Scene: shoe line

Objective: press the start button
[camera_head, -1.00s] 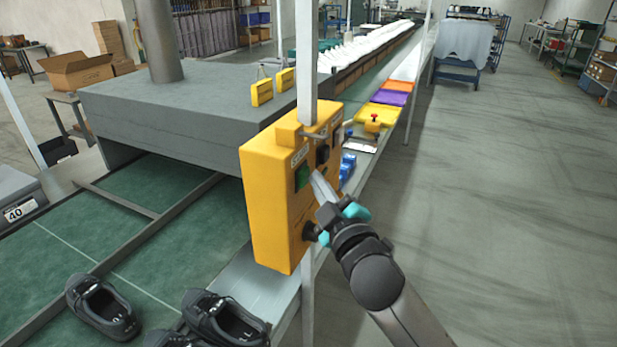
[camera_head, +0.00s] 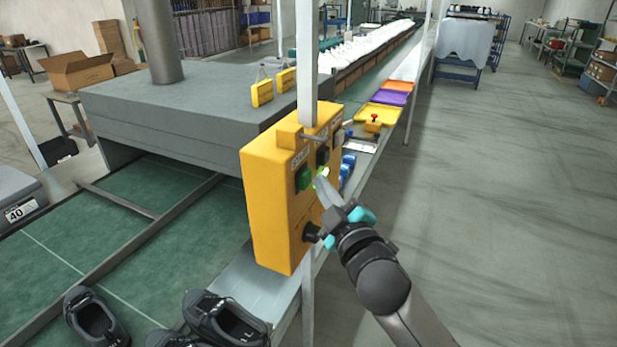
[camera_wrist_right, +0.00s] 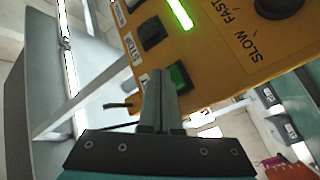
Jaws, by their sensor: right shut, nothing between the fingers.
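The green start button (camera_head: 303,179) is on the front of the yellow control box (camera_head: 268,210), under a white label. In the right wrist view the green button (camera_wrist_right: 179,77) shows just right of my fingertips. My right gripper (camera_head: 321,183) is shut and empty, its tips pointing at the box, a little right of the button in the head view. Whether they touch the box I cannot tell. A lit green strip (camera_wrist_right: 180,13) shows on the panel in the wrist view, and a green glow by the tips in the head view. My left gripper is out of view.
A black button (camera_wrist_right: 152,33) marked STOP and a dark knob (camera_head: 311,232) marked SLOW and FAST share the panel. A grey post (camera_head: 307,70) stands at the box. Black shoes (camera_head: 225,318) lie on the green belt at lower left. The floor at right is clear.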

